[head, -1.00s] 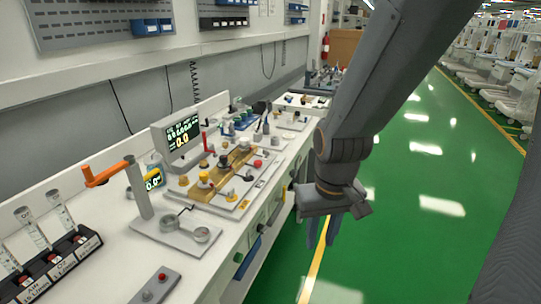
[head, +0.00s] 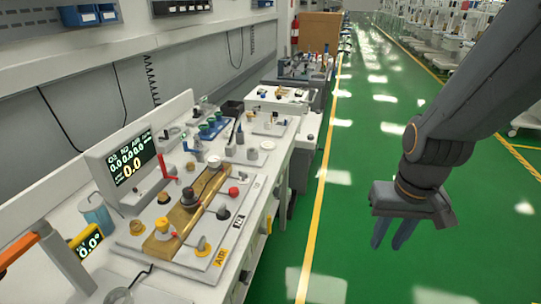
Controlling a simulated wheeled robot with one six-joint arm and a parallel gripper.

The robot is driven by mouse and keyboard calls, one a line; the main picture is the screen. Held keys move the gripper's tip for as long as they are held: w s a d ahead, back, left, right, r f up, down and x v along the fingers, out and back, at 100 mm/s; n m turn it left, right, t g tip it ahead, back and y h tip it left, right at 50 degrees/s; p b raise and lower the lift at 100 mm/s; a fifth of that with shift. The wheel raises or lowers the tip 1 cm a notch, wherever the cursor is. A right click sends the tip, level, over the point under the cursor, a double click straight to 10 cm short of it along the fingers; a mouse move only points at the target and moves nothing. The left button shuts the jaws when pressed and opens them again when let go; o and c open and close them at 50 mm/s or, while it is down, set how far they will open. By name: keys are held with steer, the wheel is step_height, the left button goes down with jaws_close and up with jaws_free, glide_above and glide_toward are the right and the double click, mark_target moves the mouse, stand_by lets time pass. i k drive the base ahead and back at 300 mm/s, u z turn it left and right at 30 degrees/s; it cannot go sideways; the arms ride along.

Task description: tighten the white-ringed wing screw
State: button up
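My gripper (head: 387,245) hangs at the right, over the green floor and well clear of the bench. Its two blue-grey fingers point down with a gap between them and nothing held. On the bench, a grey panel (head: 130,240) carries a brass block (head: 160,248) with several knobs and fittings. These include a red knob (head: 233,192), a black knob (head: 223,213) and a yellow-ringed fitting (head: 203,246). I cannot make out for sure which small part is the white-ringed wing screw.
A display (head: 128,165) stands behind the panel. An orange handle (head: 18,262) on a grey post is at the lower left. More plates with fittings (head: 268,124) sit farther along the bench. The green aisle (head: 345,210) right of the bench is free.

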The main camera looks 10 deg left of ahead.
mark_target(245, 175)
steer(key=u, duration=0.2)
steer(key=i, duration=1.05)
steer(key=u, duration=0.8)
